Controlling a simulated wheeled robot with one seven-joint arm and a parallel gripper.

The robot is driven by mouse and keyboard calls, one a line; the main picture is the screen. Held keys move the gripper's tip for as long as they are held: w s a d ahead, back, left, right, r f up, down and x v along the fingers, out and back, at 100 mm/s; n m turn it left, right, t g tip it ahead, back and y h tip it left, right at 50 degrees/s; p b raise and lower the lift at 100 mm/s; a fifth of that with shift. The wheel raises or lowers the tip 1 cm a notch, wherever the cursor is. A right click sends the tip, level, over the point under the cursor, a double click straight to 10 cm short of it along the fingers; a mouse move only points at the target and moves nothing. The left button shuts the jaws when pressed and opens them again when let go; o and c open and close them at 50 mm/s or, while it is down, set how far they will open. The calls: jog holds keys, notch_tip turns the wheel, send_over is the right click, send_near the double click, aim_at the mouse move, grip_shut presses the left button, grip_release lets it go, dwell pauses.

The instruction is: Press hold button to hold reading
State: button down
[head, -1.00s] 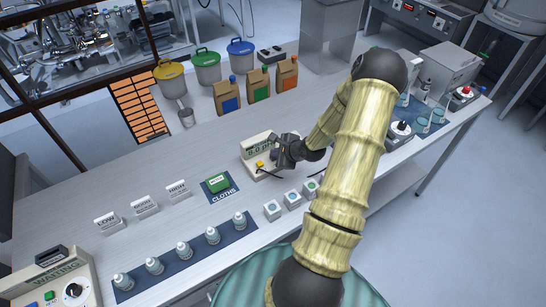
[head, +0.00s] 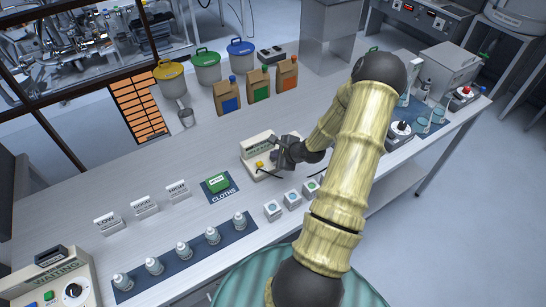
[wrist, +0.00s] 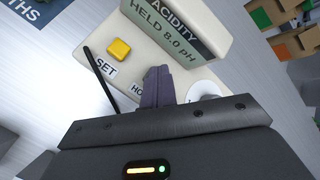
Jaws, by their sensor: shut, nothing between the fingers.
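The acidity meter (head: 256,146) is a cream box on the bench. Its screen in the wrist view (wrist: 180,35) reads "ACIDITY" and "HELD 8.0 pH". A yellow button (wrist: 119,49) sits on its top beside the label "SET". A second label (wrist: 137,87), showing only "HO", is partly covered by my fingers; any button there is hidden. My gripper (wrist: 157,74) is shut and empty, its fingertips over the meter's top beside that label. I cannot tell whether they touch. In the head view my gripper (head: 277,151) covers the meter's right part.
A thin black rod (wrist: 101,80) lies left of my fingers. A white round part (wrist: 203,91) is partly hidden to their right.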

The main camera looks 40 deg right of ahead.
aim_at(275, 160)
jog(key=shift+r, duration=0.1)
jog(key=shift+r+p, duration=0.85)
jog(key=shift+p, duration=0.35)
jog(key=shift+r, duration=0.1)
notch_tip(275, 160, up, 5)
jog(key=p, duration=0.5)
dwell(0.4)
